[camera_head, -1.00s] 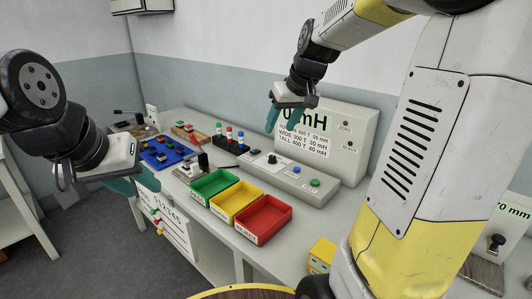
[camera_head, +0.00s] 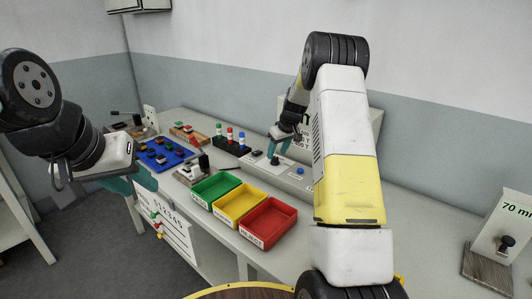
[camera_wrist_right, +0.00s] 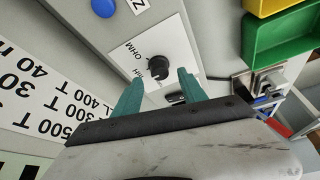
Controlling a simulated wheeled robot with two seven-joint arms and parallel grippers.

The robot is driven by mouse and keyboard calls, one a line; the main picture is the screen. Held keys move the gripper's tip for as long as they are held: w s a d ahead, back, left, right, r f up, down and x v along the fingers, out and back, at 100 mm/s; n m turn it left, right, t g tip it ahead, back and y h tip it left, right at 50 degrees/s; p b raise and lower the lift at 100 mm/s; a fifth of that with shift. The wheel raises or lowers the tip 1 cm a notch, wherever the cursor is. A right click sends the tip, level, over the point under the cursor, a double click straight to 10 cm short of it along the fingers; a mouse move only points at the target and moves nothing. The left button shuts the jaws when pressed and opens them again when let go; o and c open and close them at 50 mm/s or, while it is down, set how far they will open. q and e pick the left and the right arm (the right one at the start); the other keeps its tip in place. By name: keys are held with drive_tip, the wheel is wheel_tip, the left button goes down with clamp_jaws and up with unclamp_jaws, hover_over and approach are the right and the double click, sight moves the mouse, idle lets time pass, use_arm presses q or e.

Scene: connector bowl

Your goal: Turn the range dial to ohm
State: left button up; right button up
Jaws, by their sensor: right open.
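The range dial (camera_wrist_right: 158,68) is a black round knob on a white plate lettered OHM, on a grey panel (camera_head: 292,184). In the right wrist view it lies between and just beyond my right gripper's fingertips (camera_wrist_right: 157,82). The fingers are open and do not visibly touch it. In the head view my right gripper (camera_head: 278,146) is above the panel, and the dial (camera_head: 275,160) shows just under its fingers. My left gripper (camera_head: 142,183) hangs at the left, away from the panel; its finger gap is not clear.
Green (camera_head: 216,179), yellow (camera_head: 240,196) and red (camera_head: 270,213) bins stand in front of the panel. A blue button (camera_wrist_right: 104,8) is on the panel beside the dial plate. The meter display stands behind, partly hidden by my right arm.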

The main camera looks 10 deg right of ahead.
sight(275, 160)
drive_tip(key=shift+x, duration=1.3)
clamp_jaws()
drive_tip(key=shift+m, duration=0.3)
drive_tip(key=m, duration=0.1)
drive_tip(key=m+h, duration=0.1)
drive_tip(key=m, duration=0.1)
drive_tip(key=m+h, duration=0.1)
drive_tip(key=m, duration=0.1)
drive_tip(key=shift+a, duration=0.25)
drive_tip(key=m+h, duration=0.2)
drive_tip(key=m, duration=0.4)
drive_tip(key=shift+m+g+h, duration=0.3)
